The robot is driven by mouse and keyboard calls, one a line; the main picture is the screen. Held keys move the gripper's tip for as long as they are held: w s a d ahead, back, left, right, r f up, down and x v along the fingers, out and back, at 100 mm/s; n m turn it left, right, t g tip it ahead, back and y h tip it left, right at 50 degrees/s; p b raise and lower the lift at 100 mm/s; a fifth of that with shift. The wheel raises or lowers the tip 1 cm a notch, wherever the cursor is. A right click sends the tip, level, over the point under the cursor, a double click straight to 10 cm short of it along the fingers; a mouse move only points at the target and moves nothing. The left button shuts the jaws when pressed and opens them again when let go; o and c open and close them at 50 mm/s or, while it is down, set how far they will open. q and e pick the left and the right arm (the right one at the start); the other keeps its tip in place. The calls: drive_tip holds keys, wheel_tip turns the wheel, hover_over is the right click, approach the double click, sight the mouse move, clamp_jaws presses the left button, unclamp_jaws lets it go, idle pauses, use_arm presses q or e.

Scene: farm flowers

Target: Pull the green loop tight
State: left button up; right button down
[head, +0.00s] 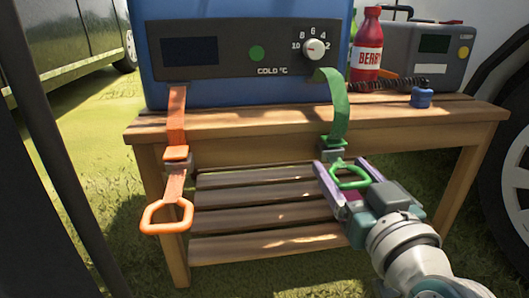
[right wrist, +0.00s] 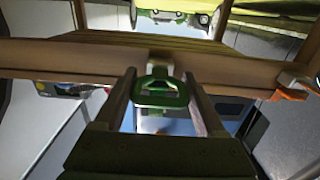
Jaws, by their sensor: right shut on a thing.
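A green strap (head: 337,105) comes down from the blue cooler box (head: 215,88) over the front of the wooden bench to a buckle (head: 332,148). The green loop (head: 349,173) hangs just below this buckle. My right gripper (head: 341,175) is at the loop, its two fingers on either side of it, and is shut on it. In the right wrist view the green loop (right wrist: 161,93) sits between the two fingers, with the buckle (right wrist: 160,66) just beyond. My left gripper is not in view.
An orange strap (head: 176,120) with an orange loop (head: 166,216) hangs at the bench's left. On the wooden bench (head: 240,123) stand a red bottle (head: 367,48), a grey box (head: 425,55) and a small blue item (head: 421,97). Below is a slatted shelf (head: 260,205).

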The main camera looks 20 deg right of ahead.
sight(357, 187)
drive_tip(key=shift+s, duration=0.15)
drive_tip(key=p+v, duration=0.2)
drive_tip(key=v, duration=0.1)
drive_tip(key=shift+s+r, duration=0.1)
drive_tip(key=shift+s, duration=0.15)
drive_tip(key=shift+s+a+p, duration=0.15)
drive_tip(key=shift+s+p, duration=0.15)
drive_tip(key=shift+s, duration=0.05)
drive_tip(key=shift+w, duration=0.15)
drive_tip(key=shift+c, duration=1.5)
unclamp_jaws()
drive_tip(key=shift+o, duration=0.5)
drive_tip(key=shift+s, duration=0.35)
